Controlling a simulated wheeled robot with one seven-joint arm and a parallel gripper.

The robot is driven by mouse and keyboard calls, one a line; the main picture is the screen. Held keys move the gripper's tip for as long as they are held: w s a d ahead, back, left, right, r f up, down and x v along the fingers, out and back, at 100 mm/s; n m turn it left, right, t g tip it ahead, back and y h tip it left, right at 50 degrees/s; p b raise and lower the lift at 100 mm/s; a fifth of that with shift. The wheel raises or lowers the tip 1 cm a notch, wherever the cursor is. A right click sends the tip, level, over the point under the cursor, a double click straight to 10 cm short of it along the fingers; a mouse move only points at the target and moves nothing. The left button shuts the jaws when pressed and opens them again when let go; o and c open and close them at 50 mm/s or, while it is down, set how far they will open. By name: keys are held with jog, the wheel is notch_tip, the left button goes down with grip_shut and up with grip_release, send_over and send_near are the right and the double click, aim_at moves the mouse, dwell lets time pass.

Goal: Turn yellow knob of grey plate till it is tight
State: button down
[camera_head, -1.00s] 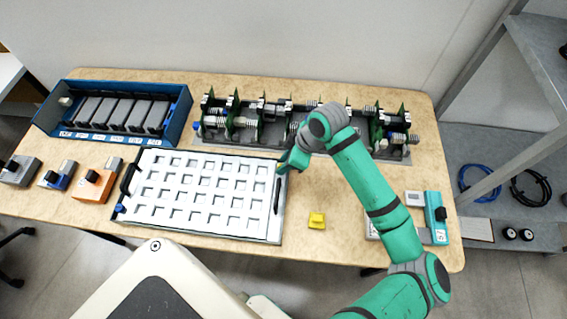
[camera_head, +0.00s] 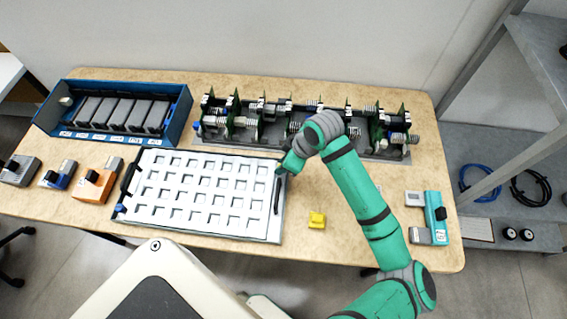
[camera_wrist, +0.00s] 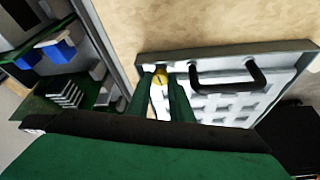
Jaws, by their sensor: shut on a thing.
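The grey plate (camera_head: 262,205) lies flat on the table as a pale panel with a grid of square recesses and black handles. Its edge and one handle also show in the wrist view (camera_wrist: 230,57). The yellow knob (camera_wrist: 158,95) sits at a corner of the plate, beside the handle, and shows between my two fingers in the wrist view. My gripper (camera_head: 281,170) is at the plate's upper right corner, shut on the knob, pointing down. In the head view my gripper hides the knob.
A rack of green boards (camera_head: 300,125) stands close behind the plate. A blue box (camera_head: 182,118) with grey modules is at the back left.

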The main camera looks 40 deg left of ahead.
jog(key=shift+m+t, duration=0.4)
jog(key=shift+m, duration=0.5)
jog(key=c, duration=1.8)
grip_release()
jog(key=shift+c, duration=0.2)
jog(key=v, duration=1)
jog(key=shift+d+r, duration=0.2)
jog(key=shift+r, duration=0.15)
